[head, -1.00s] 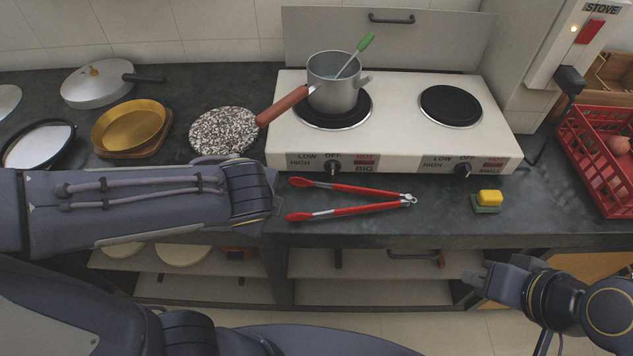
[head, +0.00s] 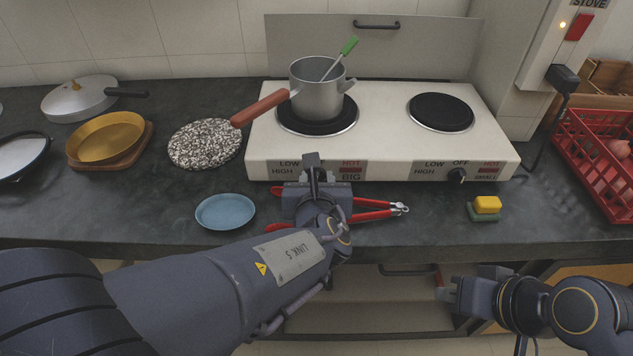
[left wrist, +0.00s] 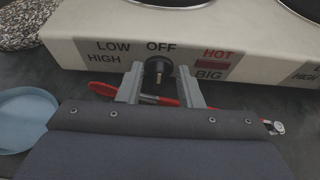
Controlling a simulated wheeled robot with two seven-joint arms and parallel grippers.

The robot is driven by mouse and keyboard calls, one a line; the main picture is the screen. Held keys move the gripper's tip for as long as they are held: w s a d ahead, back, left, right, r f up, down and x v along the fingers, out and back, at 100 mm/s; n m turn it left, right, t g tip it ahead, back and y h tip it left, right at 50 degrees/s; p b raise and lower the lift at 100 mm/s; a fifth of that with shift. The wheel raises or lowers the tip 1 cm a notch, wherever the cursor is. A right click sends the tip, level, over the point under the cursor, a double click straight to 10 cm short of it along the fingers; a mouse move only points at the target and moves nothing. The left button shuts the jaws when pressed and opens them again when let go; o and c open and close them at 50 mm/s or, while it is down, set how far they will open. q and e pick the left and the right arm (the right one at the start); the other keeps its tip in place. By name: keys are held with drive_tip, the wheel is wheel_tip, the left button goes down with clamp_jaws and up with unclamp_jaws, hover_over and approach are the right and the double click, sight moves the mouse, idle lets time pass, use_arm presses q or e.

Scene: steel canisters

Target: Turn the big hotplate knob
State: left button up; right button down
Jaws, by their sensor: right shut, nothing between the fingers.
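The white two-plate stove (head: 390,155) stands against the wall. Its big hotplate (head: 345,126) is at the left, with a steel pot (head: 317,95) on it. The big hotplate's black knob (left wrist: 158,70) shows in the left wrist view below the OFF mark; in the head view my left gripper hides it. My left gripper (head: 312,165) is open in front of the stove's face, and in the left wrist view its two fingers (left wrist: 160,86) stand either side of the knob; I cannot tell whether they touch it. My right gripper (head: 447,293) is shut and empty, low at the right.
Red tongs (head: 375,210) lie under my left gripper. A blue plate (head: 225,211) is to its left, a yellow sponge (head: 487,205) to the right. The pot's brown handle (head: 260,107) sticks out leftward. A red crate (head: 590,165) stands at the far right.

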use_arm(q)
drive_tip(key=shift+w+f, duration=0.25)
drive_tip(key=shift+w, duration=0.35)
drive_tip(key=shift+s, duration=0.1)
clamp_jaws()
